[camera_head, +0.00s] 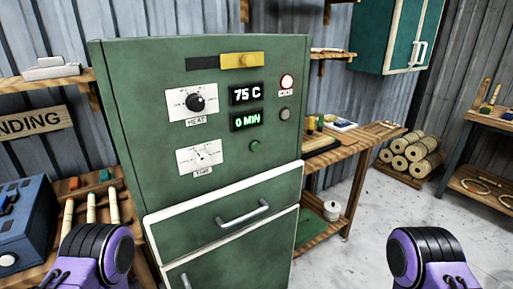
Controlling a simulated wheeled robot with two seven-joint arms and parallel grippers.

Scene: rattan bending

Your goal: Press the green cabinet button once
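The green cabinet (130,110) stands upright in the middle of the view. Its green button (254,146) sits on the front panel, below the "0 MIN" display (247,121) and above the drawer. The upper display (246,93) reads "75 C". A heat dial (195,102) and a time dial (204,156) are to the left. My purple arms show at the bottom left and bottom right, apart from the cabinet. Neither gripper's fingers are in view.
The cabinet's drawer handle (243,214) sticks out below the panel. A wooden workbench (345,148) with small items stands behind right. A blue box (25,222) and wooden-handled tools (91,207) are at left. Rope spools (417,155) lie at right.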

